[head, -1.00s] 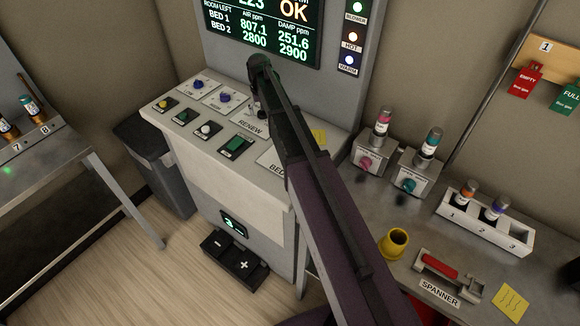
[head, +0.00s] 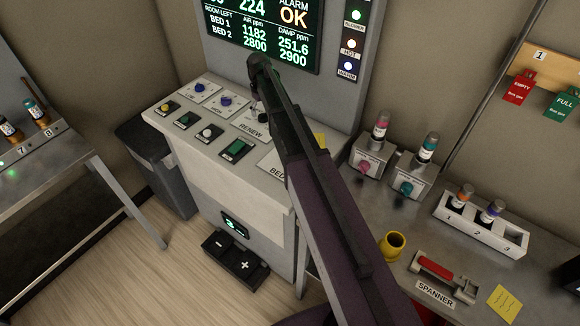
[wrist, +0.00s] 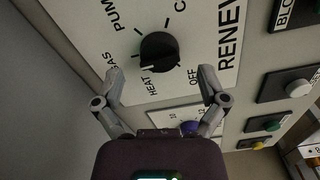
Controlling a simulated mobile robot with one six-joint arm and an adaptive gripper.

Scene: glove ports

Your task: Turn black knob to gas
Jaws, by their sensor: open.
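The black knob (wrist: 159,52) sits on a pale RENEW plate (wrist: 190,25) in the wrist view. Labels around it read PUMP, GAS, HEAT and OFF, and one more label is cut off. A pale mark on the knob's lower edge appears to face HEAT. My gripper (wrist: 160,75) is open, with one fingertip near the GAS label and the other right of OFF. Its fingers spread to either side below the knob, with nothing between them and no contact visible. In the head view, my arm largely hides the knob and gripper at the RENEW plate (head: 252,130).
The console (head: 215,180) carries several other knobs and buttons close by, including a blue knob (wrist: 189,128) and a white button (wrist: 298,88). A display (head: 265,35) stands above. Bottles in holders (head: 375,150) and a yellow cup (head: 392,245) are on the right bench.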

